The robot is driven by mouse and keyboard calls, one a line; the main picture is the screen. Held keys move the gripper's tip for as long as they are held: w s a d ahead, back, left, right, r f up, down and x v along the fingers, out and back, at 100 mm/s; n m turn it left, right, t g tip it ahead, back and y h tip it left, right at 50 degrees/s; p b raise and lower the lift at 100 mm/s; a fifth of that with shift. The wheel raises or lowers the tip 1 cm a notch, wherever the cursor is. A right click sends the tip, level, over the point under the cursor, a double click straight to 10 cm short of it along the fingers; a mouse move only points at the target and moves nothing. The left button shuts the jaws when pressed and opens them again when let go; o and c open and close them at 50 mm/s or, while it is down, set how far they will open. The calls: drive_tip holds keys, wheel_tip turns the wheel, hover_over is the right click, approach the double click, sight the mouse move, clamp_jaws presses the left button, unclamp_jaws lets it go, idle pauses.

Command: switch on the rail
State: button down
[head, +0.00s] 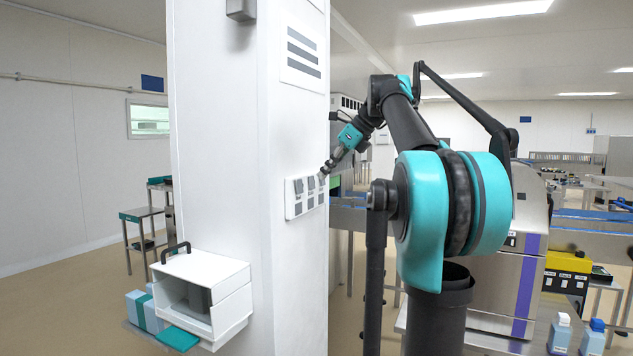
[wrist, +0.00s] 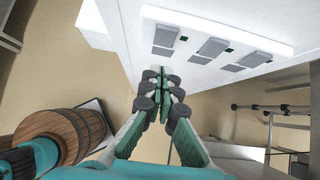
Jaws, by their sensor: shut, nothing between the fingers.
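A white switch panel (head: 292,208) is fixed to the white column, with several grey switches on it. In the wrist view the panel (wrist: 275,47) shows three grey rockers in a row, with small green marks beside them and further grey pieces along one side. I can read no label naming the rail. My gripper (head: 324,174) is shut and empty, close to the panel's upper right end in the head view. In the wrist view its fingertips (wrist: 164,76) are together near the panel's edge. I cannot tell whether they touch a switch.
A white open-fronted box (head: 232,318) with a dark handle stands low against the column (head: 225,150). A steel machine (head: 505,275) and conveyors stand to the right behind my arm. A wooden barrel (wrist: 62,135) shows at the lower left of the wrist view.

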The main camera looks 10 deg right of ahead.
sight(299, 187)
drive_tip(key=v, duration=0.6)
drive_tip(key=shift+r, duration=0.4)
drive_tip(key=shift+s, duration=0.1)
drive_tip(key=shift+s+d+f+h, duration=0.1)
drive_tip(key=shift+d+f+h, duration=0.25)
drive_tip(key=shift+f, duration=0.4)
drive_tip(key=shift+a, duration=0.1)
drive_tip(key=shift+w+a+r+x, duration=0.15)
drive_tip(key=shift+a+r+x, duration=0.15)
drive_tip(key=shift+x, duration=1.85)
drive_tip(key=shift+w+a+r+x, duration=0.15)
drive_tip(key=shift+a+r+x, duration=0.1)
drive_tip(key=shift+x, duration=1.9)
drive_tip(key=shift+w+a+r+x, duration=0.2)
drive_tip(key=shift+a+x, duration=0.1)
drive_tip(key=shift+x, duration=1.85)
